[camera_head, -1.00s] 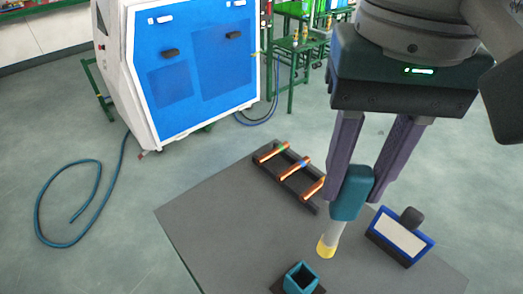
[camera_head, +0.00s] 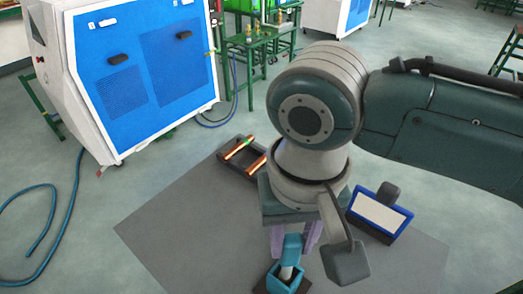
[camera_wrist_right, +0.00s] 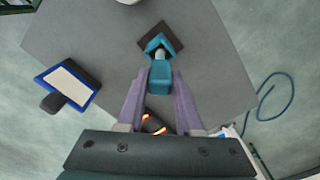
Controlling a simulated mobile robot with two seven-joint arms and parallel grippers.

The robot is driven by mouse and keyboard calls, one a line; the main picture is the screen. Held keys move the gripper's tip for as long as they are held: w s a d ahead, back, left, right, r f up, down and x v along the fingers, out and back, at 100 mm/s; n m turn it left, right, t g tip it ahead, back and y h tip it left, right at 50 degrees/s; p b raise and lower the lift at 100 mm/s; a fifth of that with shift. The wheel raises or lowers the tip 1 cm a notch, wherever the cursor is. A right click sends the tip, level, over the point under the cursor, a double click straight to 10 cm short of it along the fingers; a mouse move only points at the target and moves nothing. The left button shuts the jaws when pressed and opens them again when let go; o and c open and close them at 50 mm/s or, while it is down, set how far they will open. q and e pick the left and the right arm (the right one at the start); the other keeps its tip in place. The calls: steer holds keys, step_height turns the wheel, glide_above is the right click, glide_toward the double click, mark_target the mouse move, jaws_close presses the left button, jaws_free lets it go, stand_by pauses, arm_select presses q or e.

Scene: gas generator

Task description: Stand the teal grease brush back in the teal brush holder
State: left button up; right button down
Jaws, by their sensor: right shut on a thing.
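The teal grease brush (camera_head: 291,248) is held upright between the purple fingers of my right gripper (camera_head: 293,254), which is shut on its teal handle. It also shows in the right wrist view (camera_wrist_right: 160,77). Its pale shaft points down at the mouth of the square teal brush holder (camera_head: 272,279), and its yellow tip is hidden. The holder stands on a dark base on the grey mat, and in the right wrist view (camera_wrist_right: 149,43) the shaft overlaps its opening. I cannot tell how deep the tip sits. My left gripper is not in view.
A blue-framed panel (camera_head: 379,213) stands on the grey mat (camera_head: 165,235) to the right. A dark rack (camera_head: 238,172) with copper-coloured rods lies behind my arm, partly hidden. A white and blue cabinet (camera_head: 150,80) and a hose (camera_head: 50,225) are at the left.

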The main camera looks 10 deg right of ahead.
steer(key=shift+f, duration=1.45)
steer(key=c, duration=0.6)
jaws_free()
step_height(320, 180, up, 12)
steer(key=shift+r+p, duration=0.1)
steer(key=shift+p, duration=0.6)
steer(key=s+a+f+n+t+y, duration=0.2)
steer(key=s+y, duration=0.1)
steer(key=s, duration=0.3)
steer(key=s+d+h, duration=0.1)
steer(key=s+d, duration=0.1)
steer(key=d, duration=0.1)
steer(key=s+d+n+t+h, duration=0.1)
steer(key=s+d, duration=0.1)
steer(key=d, duration=0.2)
steer(key=s+d, duration=0.2)
steer(key=d, duration=0.2)
steer(key=shift+d+f+t+h, duration=0.2)
steer(key=shift+f+t+h, duration=0.1)
steer(key=shift+h, duration=0.1)
